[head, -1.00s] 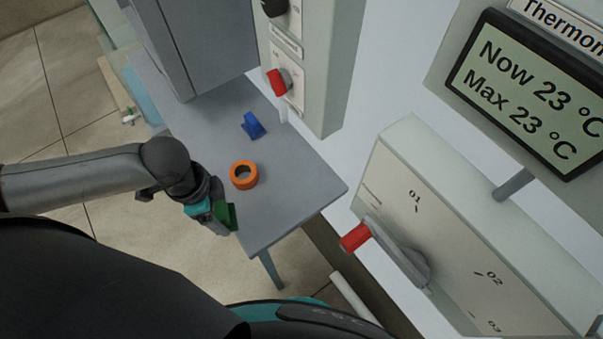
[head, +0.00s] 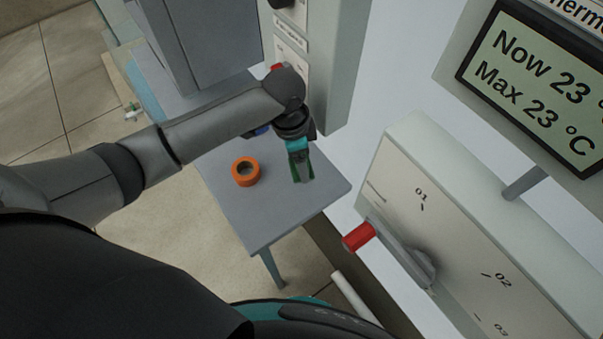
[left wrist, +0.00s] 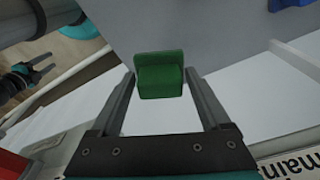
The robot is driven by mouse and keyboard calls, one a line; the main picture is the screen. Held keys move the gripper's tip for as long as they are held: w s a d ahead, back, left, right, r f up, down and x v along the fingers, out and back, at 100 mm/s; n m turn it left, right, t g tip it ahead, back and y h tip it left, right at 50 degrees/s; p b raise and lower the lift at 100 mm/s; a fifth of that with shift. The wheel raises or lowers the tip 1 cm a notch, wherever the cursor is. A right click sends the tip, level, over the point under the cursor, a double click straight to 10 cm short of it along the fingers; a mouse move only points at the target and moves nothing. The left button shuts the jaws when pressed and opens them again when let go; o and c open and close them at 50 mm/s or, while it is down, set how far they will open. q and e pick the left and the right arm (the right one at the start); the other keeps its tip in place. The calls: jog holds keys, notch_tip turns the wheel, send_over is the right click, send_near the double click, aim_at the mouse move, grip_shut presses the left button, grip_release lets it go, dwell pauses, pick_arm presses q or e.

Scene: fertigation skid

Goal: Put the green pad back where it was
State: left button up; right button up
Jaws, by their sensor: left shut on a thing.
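My left gripper (head: 303,176) is shut on the green pad (left wrist: 160,75). In the left wrist view the pad sits between the two fingertips. In the head view the gripper points down over the right part of the grey table (head: 262,218), to the right of the orange ring. I cannot tell whether the pad touches the table. My right gripper (left wrist: 42,66) shows small at the left of the left wrist view, with its fingers apart and nothing between them.
An orange ring (head: 246,171) lies on the table. A blue piece (head: 262,131) is mostly hidden behind my left arm. A grey cabinet stands at the back. A panel with a red-handled lever (head: 358,237) is at the right. The table's front is clear.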

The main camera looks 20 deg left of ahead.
pick_arm(q)
notch_tip(320, 180, down, 3)
jog(key=shift+f+b, duration=0.1)
jog(key=shift+b, duration=0.25)
notch_tip(320, 180, down, 4)
jog(key=shift+r+b, duration=0.2)
jog(key=shift+b, duration=0.25)
jog(key=shift+w+d+f, duration=0.1)
jog(key=shift+w+f, duration=0.05)
jog(key=o, duration=1)
jog(key=r+p, duration=0.1)
jog(key=r, duration=0.3)
jog(key=r+p, duration=0.1)
jog(key=r, duration=0.3)
jog(key=a+r+p, duration=0.1)
jog(key=r, duration=0.3)
jog(key=shift+s+a, duration=0.1)
jog(key=shift+s, duration=0.25)
